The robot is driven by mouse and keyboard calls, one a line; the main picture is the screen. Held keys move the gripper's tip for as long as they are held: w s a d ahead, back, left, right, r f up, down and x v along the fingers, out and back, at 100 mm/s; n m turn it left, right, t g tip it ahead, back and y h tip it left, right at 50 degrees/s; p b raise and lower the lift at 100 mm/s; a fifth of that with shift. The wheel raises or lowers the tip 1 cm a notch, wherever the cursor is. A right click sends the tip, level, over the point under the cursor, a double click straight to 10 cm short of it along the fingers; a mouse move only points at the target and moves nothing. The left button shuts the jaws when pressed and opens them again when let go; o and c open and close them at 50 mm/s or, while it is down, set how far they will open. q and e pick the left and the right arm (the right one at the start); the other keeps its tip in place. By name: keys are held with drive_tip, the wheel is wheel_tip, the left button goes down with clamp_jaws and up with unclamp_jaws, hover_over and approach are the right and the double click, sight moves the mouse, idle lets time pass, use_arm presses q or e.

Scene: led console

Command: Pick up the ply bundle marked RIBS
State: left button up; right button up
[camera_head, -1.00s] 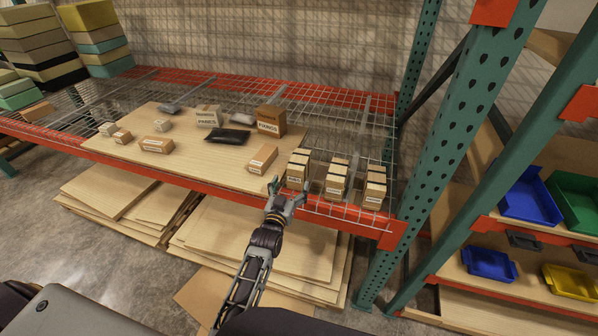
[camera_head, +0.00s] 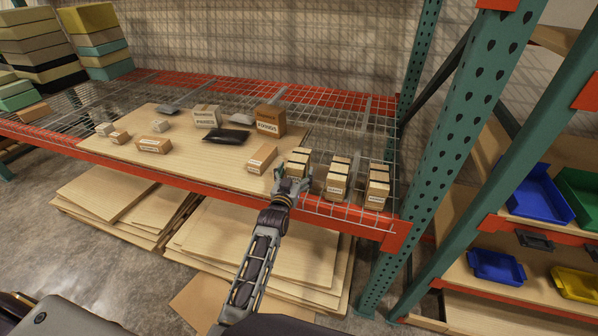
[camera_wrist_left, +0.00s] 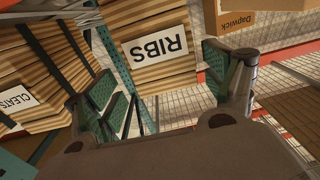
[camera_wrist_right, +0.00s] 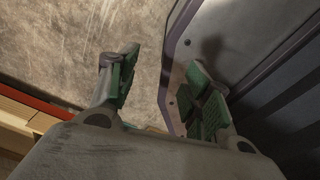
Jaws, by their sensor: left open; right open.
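The RIBS ply bundle (camera_wrist_left: 150,25) is a pale wood stack with a white label, seen upside down in the left wrist view. It lies ahead, between the two finger lines. In the head view it is the leftmost bundle (camera_head: 299,158) of the row, its lower part hidden by my left gripper (camera_head: 293,184). That gripper is open at its near side; contact cannot be told. The CLEATS bundle (camera_wrist_left: 22,95) stands beside it. My right gripper (camera_wrist_right: 163,66) is open and empty, over bare floor beside a grey panel.
More bundles (camera_head: 337,178) stand close to the right on the wire shelf. A small carton (camera_head: 262,158) stands close to the left on a plywood board (camera_head: 110,152). The red shelf beam (camera_head: 345,222) runs along the front. A green upright (camera_head: 450,150) rises at right.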

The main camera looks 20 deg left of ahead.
sight(298, 160)
use_arm(q)
drive_tip(key=shift+w+r, duration=0.1)
drive_tip(key=shift+w, duration=0.1)
drive_tip(key=shift+w+a+r+b, duration=0.15)
drive_tip(key=shift+w+a+b, duration=0.05)
drive_tip(key=shift+w+b, duration=0.55)
drive_tip(key=shift+w+a+b, duration=0.1)
drive_tip(key=shift+w+b, duration=0.25)
drive_tip(key=shift+w, duration=0.2)
drive_tip(key=shift+w+r+b, duration=0.1)
drive_tip(key=shift+w+b, duration=0.65)
drive_tip(key=shift+w, duration=0.35)
drive_tip(key=shift+c, duration=0.6)
drive_tip(key=c, duration=1)
drive_tip(key=shift+r, duration=0.2)
drive_tip(key=shift+c, duration=1.4)
drive_tip(key=shift+r, duration=0.2)
wheel_tip(298, 160, up, 9)
drive_tip(key=shift+r, duration=0.1)
drive_tip(key=shift+c, duration=0.2)
drive_tip(key=shift+r, duration=0.2)
use_arm(e)
drive_tip(key=shift+w+d+f, duration=0.6)
drive_tip(key=shift+d+f, duration=0.05)
drive_tip(key=shift+f, duration=0.15)
drive_tip(key=shift+w+d+f, duration=0.6)
drive_tip(key=shift+d+f, duration=0.05)
drive_tip(key=shift+f, duration=0.15)
